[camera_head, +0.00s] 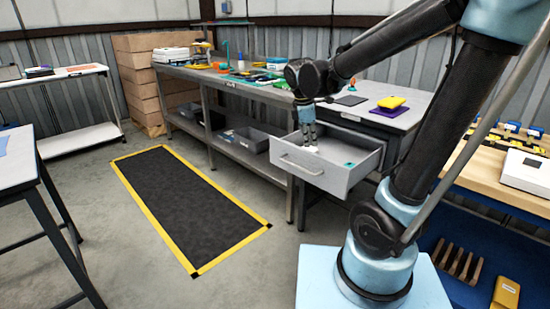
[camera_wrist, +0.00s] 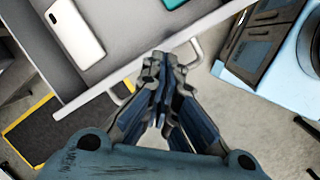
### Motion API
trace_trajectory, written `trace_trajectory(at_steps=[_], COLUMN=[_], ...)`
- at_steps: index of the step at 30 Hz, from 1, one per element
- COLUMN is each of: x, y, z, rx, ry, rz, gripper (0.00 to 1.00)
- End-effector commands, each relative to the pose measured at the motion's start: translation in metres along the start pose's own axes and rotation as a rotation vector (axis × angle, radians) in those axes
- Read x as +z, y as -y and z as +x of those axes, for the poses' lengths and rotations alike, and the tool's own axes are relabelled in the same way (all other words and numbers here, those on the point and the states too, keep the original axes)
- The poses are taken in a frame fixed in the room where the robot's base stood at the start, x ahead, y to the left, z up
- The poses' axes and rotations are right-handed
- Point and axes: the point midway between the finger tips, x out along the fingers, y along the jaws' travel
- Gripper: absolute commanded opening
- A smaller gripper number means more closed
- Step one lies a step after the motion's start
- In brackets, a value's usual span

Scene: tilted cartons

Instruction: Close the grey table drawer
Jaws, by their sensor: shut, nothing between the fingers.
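The grey table drawer (camera_head: 338,183) is pulled out from under the workbench top, with its bar handle (camera_head: 300,167) on the front face. In the wrist view, the drawer's front edge (camera_wrist: 88,104) crosses diagonally, and parts of the handle (camera_wrist: 190,54) show on either side of my fingers. My gripper (camera_head: 310,147) points down at the drawer's front rim. It is shut and empty; in the wrist view its fingertips (camera_wrist: 162,60) overlap the front edge. I cannot tell whether they touch it.
A white object (camera_wrist: 76,30) and a teal item (camera_head: 349,164) lie in the drawer. A purple mat with a yellow object (camera_head: 391,103) is on the top above. A black mat with yellow border (camera_head: 185,205) covers floor to the left. A wooden bench (camera_head: 470,165) stands at right.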

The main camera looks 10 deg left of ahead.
Motion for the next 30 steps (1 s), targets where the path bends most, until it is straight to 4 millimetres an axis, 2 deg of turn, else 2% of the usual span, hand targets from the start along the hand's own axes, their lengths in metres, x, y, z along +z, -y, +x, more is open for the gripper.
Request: trace_trajectory(at_steps=[1, 9, 15, 19, 23, 30], x=[-0.019, -0.112, -0.163, -0.179, -0.183, -0.180], y=[-0.009, -0.036, -0.042, -0.042, -0.043, -0.046], z=[-0.002, -0.003, -0.001, 0.000, 0.005, 0.035], rx=[0.007, 0.039, 0.055, 0.058, 0.059, 0.059], ry=[0.007, 0.061, 0.093, 0.103, 0.107, 0.106], rz=[-0.079, -0.497, -0.708, -0.773, -0.791, -0.789], gripper=[0.00, 0.00, 0.00, 0.00, 0.00, 0.00])
